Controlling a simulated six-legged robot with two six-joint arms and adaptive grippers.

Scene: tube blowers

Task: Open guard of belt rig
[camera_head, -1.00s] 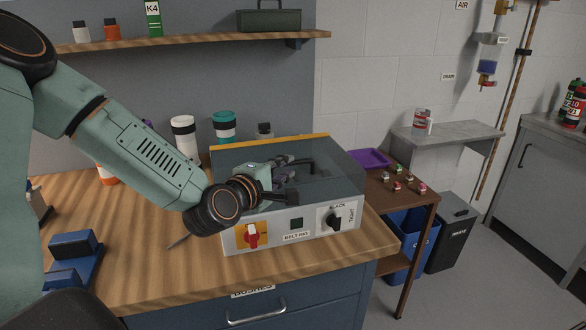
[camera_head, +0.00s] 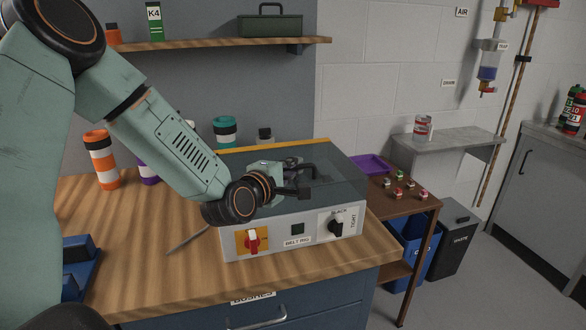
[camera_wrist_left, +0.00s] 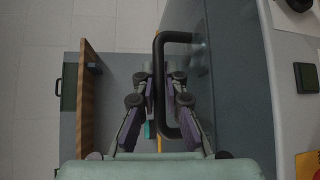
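The belt rig (camera_head: 274,243) is a pale box on the workbench with a red switch and a black knob on its front. Its tinted see-through guard (camera_head: 340,176) lies down over the top. A black U-shaped handle shows in the left wrist view (camera_wrist_left: 176,37). My left gripper (camera_head: 302,187) is at the guard's handle. In the wrist view its two fingers (camera_wrist_left: 161,78) stand apart, one on each side of the handle's bar. I cannot tell whether they touch it. My arm hides the rig's left end. My right gripper is not in view.
Cups, one orange and white (camera_head: 101,160), stand behind my left arm. A shelf (camera_head: 190,46) with a green toolbox (camera_head: 270,25) hangs above. A purple tray (camera_head: 371,164) and small parts lie on a side table at right. A blue block sits at left.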

